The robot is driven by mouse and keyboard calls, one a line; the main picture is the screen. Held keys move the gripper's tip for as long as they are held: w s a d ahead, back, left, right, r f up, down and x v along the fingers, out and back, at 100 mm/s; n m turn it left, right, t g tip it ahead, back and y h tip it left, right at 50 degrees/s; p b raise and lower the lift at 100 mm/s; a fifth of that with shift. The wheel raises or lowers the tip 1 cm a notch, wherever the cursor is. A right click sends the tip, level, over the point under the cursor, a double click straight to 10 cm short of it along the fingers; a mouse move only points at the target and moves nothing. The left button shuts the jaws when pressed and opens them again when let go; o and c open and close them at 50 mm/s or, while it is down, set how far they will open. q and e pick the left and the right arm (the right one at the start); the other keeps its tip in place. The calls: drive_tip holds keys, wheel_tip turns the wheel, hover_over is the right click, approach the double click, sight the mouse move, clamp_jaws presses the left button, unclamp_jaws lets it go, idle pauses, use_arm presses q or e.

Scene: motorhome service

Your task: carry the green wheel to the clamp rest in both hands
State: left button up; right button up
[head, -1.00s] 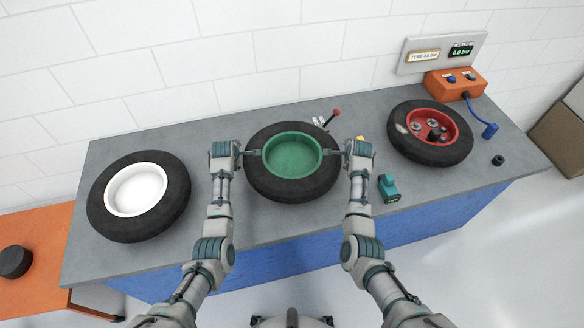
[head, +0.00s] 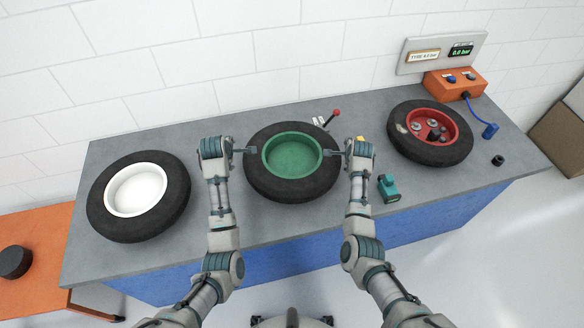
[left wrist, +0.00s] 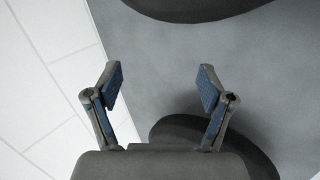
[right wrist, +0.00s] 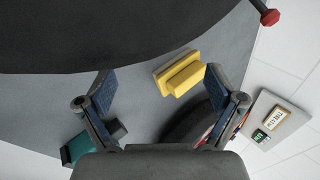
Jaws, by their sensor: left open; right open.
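The green wheel (head: 291,156), a dark tyre around a green rim, lies flat on the grey bench at its middle. My left gripper (head: 253,149) is open at the wheel's left side. In the left wrist view, a gap shows between its empty fingers (left wrist: 161,85) and the tyre (left wrist: 200,5). My right gripper (head: 328,152) is open at the wheel's right side. In the right wrist view, its fingers (right wrist: 160,90) are close to the tyre (right wrist: 110,30); contact cannot be told. A red-knobbed lever (head: 335,112) stands behind the wheel; whether it belongs to the clamp rest is unclear.
A white-rimmed wheel (head: 172,205) lies at the left of the bench (head: 240,222), a red-rimmed wheel (head: 452,154) at the right. A teal tool (head: 388,188) and a yellow block (right wrist: 182,73) are near my right gripper. An orange box (head: 455,84) stands at the back right.

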use_arm(q)
drive_tip(key=shift+s+r, duration=0.4)
drive_tip(key=shift+r, duration=0.15)
use_arm(e)
drive_tip(key=v, duration=1.1)
drive_tip(key=shift+s+r, duration=0.25)
drive_tip(key=shift+r, duration=0.1)
use_arm(q)
wheel_tip(320, 180, up, 11)
drive_tip(key=p, duration=1.2)
drive_tip(key=shift+f, duration=0.15)
use_arm(e)
wheel_tip(320, 180, up, 16)
drive_tip(key=shift+r, duration=0.15)
